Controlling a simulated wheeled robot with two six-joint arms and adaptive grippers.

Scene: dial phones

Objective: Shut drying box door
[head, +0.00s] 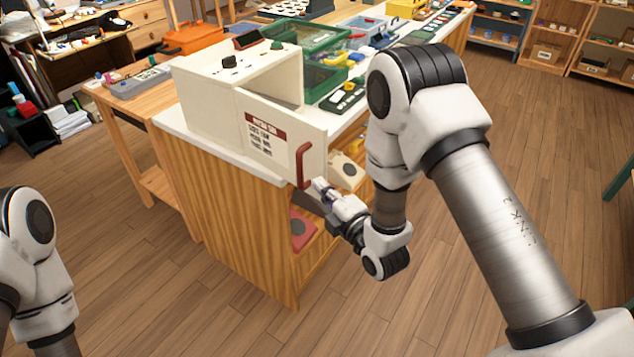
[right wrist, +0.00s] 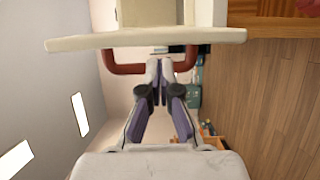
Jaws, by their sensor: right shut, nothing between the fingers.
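The drying box (head: 196,100) is a cream box on the corner of a white counter. Its door (head: 282,133), with a red-headed label, stands open, and part of the box's inside shows. A red-brown bar handle (head: 302,165) is on the door's face. My right gripper (head: 319,185) is shut and empty, its tips beside the lower end of the handle. In the right wrist view, the shut fingertips (right wrist: 160,64) overlap the middle of the handle (right wrist: 124,70), below the door's edge (right wrist: 90,41); I cannot tell whether they touch. My left gripper is out of view.
Green crates (head: 304,42) and a dark green tray (head: 343,97) stand on the counter (head: 174,121) behind the box. A cream dial phone (head: 345,170) and a red item (head: 301,228) sit on shelves below the counter. The wooden floor (head: 430,275) in front is clear.

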